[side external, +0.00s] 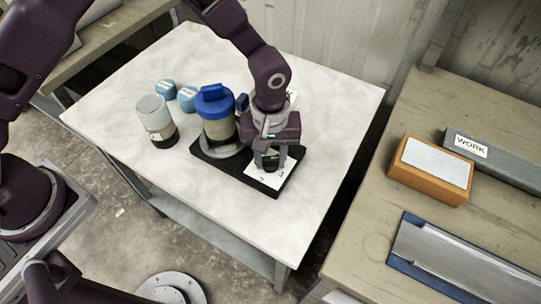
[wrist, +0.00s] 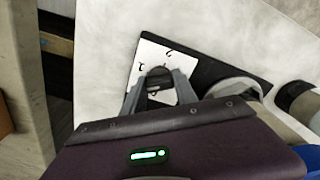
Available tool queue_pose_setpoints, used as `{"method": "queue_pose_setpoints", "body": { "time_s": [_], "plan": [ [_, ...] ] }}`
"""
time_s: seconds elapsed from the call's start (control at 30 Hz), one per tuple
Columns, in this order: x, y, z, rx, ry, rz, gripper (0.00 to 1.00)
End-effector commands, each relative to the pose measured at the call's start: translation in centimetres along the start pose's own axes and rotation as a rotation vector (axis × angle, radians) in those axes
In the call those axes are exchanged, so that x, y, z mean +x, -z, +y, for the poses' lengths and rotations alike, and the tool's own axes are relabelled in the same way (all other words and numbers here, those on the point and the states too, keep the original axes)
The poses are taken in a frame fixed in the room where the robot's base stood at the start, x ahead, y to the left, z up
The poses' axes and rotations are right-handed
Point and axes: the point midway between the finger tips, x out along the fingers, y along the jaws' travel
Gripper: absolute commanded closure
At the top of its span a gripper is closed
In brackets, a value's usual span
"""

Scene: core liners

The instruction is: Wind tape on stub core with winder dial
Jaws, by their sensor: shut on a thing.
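A black base plate (side external: 207,158) lies on the white table. At its left end stands a beige core with a blue cap and handle (side external: 215,103), next to a grey ring-like bracket (side external: 228,150). At its right end is a white dial card (side external: 265,183) with black marks, also seen in the wrist view (wrist: 150,52). My gripper (side external: 268,163) points down over the card. In the wrist view my gripper (wrist: 159,88) has its fingers on either side of a dark round knob (wrist: 159,74), shut on it. The knob's lower part is hidden by the fingers.
A clear-topped jar with a dark base (side external: 155,120) and two small blue-lidded pieces (side external: 187,97) stand left of the plate. A side bench at right holds an orange box (side external: 431,169), a grey block labelled WORK (side external: 490,160) and a blue-edged metal tray (side external: 460,262). The table's front is clear.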

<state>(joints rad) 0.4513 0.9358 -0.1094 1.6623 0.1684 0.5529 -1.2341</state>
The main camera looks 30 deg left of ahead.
Motion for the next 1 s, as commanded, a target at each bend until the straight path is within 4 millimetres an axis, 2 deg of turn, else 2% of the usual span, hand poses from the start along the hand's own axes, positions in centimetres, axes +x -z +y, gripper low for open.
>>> {"method": "queue_pose_setpoints", "body": {
  "time_s": [1.0],
  "plan": [
    [-0.06, 0.07, 0.05, 0.962, -0.001, 0.002, 1.00]
  ]
}}
